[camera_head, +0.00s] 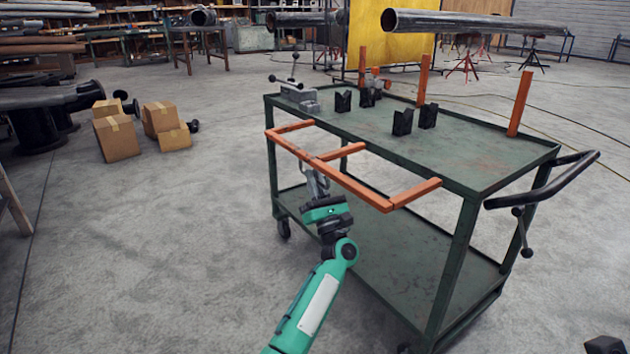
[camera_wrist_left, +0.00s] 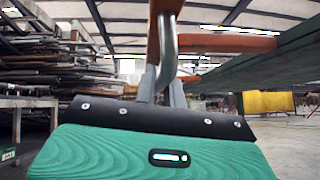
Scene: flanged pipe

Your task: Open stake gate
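The stake gate (camera_head: 345,182) is an orange frame along the near left side of the green cart (camera_head: 470,158). It lies about level with the cart top, its long rail out from the edge and short bars reaching toward the cart. My left gripper (camera_head: 315,180) is under the rail near its middle bar. In the left wrist view, its grey fingers (camera_wrist_left: 163,85) stand on both sides of a bent metal handle (camera_wrist_left: 168,45) hanging from the orange gate, and appear shut on it.
On the cart top are black V-blocks (camera_head: 402,120), a grey vise (camera_head: 299,95) and upright orange stakes (camera_head: 520,103) on the far side. A black push handle (camera_head: 550,182) sticks out at right. Cardboard boxes (camera_head: 117,138) stand at left.

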